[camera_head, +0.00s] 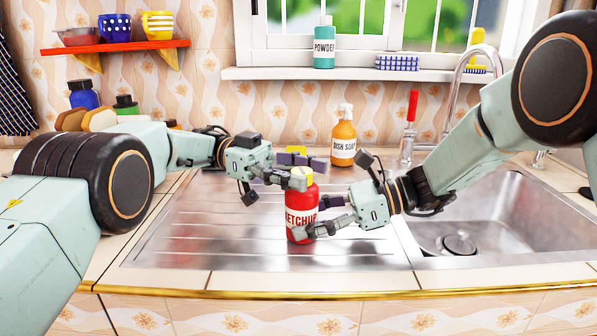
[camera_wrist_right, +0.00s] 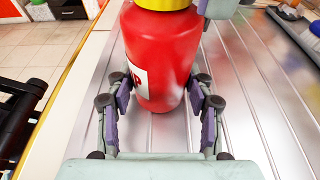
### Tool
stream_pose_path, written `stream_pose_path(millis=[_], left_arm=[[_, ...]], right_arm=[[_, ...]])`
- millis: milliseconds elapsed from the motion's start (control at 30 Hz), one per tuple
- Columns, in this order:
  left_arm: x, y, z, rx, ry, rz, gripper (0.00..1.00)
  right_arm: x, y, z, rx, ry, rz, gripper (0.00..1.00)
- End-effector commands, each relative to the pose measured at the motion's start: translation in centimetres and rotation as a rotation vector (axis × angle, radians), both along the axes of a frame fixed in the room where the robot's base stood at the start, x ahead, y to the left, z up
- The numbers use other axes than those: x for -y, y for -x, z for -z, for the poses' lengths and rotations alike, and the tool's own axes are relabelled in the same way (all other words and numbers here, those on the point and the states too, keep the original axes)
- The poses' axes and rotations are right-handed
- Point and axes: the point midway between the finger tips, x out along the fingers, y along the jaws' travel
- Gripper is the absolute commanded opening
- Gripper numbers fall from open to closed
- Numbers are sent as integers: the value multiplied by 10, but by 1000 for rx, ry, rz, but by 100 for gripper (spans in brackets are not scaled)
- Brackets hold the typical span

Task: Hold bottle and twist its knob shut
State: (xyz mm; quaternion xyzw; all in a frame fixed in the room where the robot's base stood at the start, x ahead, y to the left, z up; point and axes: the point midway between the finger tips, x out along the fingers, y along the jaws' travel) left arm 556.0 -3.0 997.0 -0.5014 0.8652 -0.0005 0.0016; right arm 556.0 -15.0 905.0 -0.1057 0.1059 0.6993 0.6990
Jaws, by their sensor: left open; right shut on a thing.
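A red ketchup bottle (camera_head: 301,212) stands upright on the steel drainboard (camera_head: 190,222). Its yellow knob (camera_head: 301,176) is at the top, partly hidden by my left gripper. My right gripper (camera_head: 318,216) is shut on the lower body of the bottle from the right. In the right wrist view, its fingers (camera_wrist_right: 160,108) sit on both sides of the red bottle (camera_wrist_right: 163,55), and the lower part of the yellow knob (camera_wrist_right: 163,4) shows at the top edge. My left gripper (camera_head: 310,172) is open at the knob's height, its fingers around the knob; contact is unclear.
An orange dish soap bottle (camera_head: 344,138) stands behind the ketchup. The sink basin (camera_head: 505,225) and tap (camera_head: 480,58) are at the right. The front of the drainboard is clear.

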Motion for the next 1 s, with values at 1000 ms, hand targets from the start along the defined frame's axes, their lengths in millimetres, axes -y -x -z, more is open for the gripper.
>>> stream_pose_path(millis=[1000], left_arm=[[0,0,-1,-1,4,-350,56]], right_arm=[[0,0,0,1,-1,1,20]])
